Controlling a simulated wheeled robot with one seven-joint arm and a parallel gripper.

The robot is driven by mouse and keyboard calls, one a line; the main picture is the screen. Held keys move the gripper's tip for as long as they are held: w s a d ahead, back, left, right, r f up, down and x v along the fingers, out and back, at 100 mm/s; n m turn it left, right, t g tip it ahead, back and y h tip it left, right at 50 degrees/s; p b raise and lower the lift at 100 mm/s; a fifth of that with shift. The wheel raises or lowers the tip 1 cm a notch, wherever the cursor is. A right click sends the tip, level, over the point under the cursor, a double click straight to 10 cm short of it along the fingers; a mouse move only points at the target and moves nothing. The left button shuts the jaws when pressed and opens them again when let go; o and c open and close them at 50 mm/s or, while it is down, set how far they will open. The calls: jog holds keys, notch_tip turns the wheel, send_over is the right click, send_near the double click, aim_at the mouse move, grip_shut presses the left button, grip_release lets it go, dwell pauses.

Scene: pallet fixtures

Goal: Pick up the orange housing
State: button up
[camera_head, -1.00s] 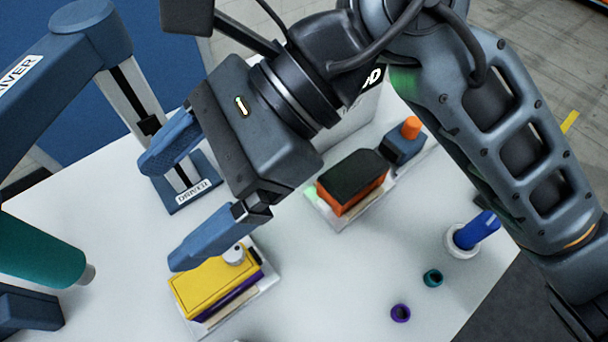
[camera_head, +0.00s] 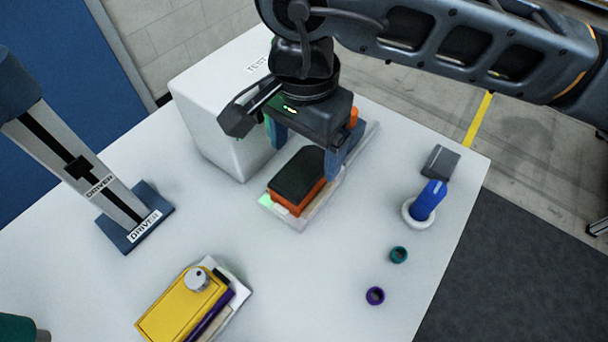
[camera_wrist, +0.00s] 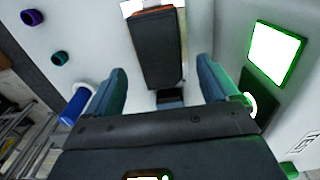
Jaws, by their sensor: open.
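The orange housing (camera_head: 303,197) sits on a pale fixture plate (camera_head: 326,207) near the middle of the table, with a dark block (camera_head: 298,174) covering its top. In the wrist view the dark top (camera_wrist: 158,50) lies ahead of the fingers, with a thin orange edge showing. My gripper (camera_head: 308,150) is open and empty, pointing down just behind the housing in the head view. Its blue fingers (camera_wrist: 162,88) are apart, one toward each side of the housing, and appear not to touch it. The far side of the housing is hidden.
A white box (camera_head: 215,130) stands close left of my gripper. A yellow housing (camera_head: 180,308) lies on a fixture at front left. A driver stand (camera_head: 136,225) is at left. A blue part in a white ring (camera_head: 428,200), a teal ring (camera_head: 399,254) and a purple ring (camera_head: 375,295) are at right.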

aim_at(305, 167)
jog(key=shift+f+p, duration=0.5)
jog(key=shift+f, duration=1.65)
jog(key=shift+c, duration=0.4)
grip_shut()
jog(key=shift+r, duration=0.1)
